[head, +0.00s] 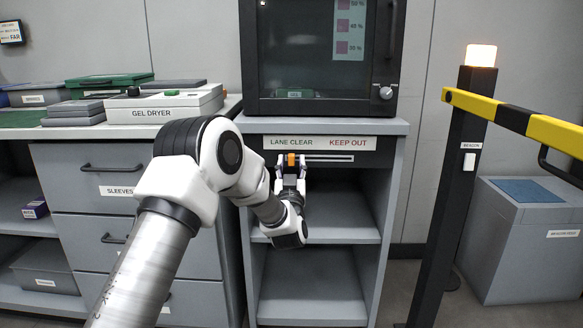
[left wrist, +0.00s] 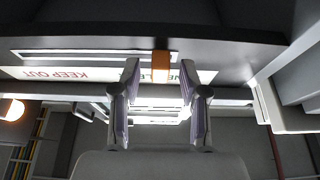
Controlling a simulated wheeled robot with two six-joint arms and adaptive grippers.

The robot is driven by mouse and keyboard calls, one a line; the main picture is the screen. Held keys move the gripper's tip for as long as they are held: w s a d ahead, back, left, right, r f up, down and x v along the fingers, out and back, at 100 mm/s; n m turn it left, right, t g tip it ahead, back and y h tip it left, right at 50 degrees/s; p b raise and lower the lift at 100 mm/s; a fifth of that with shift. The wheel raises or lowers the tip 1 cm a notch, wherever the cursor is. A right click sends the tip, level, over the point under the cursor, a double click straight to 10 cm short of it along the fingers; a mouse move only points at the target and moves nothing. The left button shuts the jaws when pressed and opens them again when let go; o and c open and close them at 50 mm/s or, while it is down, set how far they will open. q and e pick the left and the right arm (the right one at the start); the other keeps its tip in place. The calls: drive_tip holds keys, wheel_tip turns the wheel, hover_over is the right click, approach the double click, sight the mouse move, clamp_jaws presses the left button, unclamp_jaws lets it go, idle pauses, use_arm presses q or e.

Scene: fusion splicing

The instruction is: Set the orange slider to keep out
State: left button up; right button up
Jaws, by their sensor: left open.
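The orange slider (head: 291,159) sits in a slotted rail (head: 330,158) under the label strip (head: 347,143) on the front of the cabinet. It is at the left end, below "LANE CLEAR"; "KEEP OUT" is to its right in the head view. My left gripper (head: 290,175) is at the slider, its fingers open on either side of it. In the left wrist view, which is upside down, the orange slider (left wrist: 161,66) shows between the two open fingertips (left wrist: 160,75), with gaps on both sides. My right gripper is not in view.
Open shelves (head: 315,215) lie under the rail. A black-framed cabinet (head: 322,55) with a knob stands on top. A counter with a gel dryer (head: 165,105) is at left. A yellow-black barrier arm (head: 515,118) and its lit beacon post (head: 455,190) stand at right.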

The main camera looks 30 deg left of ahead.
sight(350, 155)
use_arm(q)
clamp_jaws()
drive_tip(key=shift+d, duration=0.1)
drive_tip(key=w+d+p, duration=0.1)
drive_tip(key=w+d, duration=0.1)
drive_tip(key=d, duration=0.2)
drive_tip(key=w+d+p, duration=0.1)
drive_tip(key=w+d, duration=0.2)
drive_tip(key=d, duration=0.1)
drive_tip(key=w+d+p, duration=0.1)
drive_tip(key=w+d, duration=0.2)
drive_tip(key=d, duration=0.2)
drive_tip(key=shift+c, duration=0.2)
unclamp_jaws()
drive_tip(key=shift+o, duration=0.2)
drive_tip(key=shift+d, duration=0.1)
drive_tip(key=v, duration=1.2)
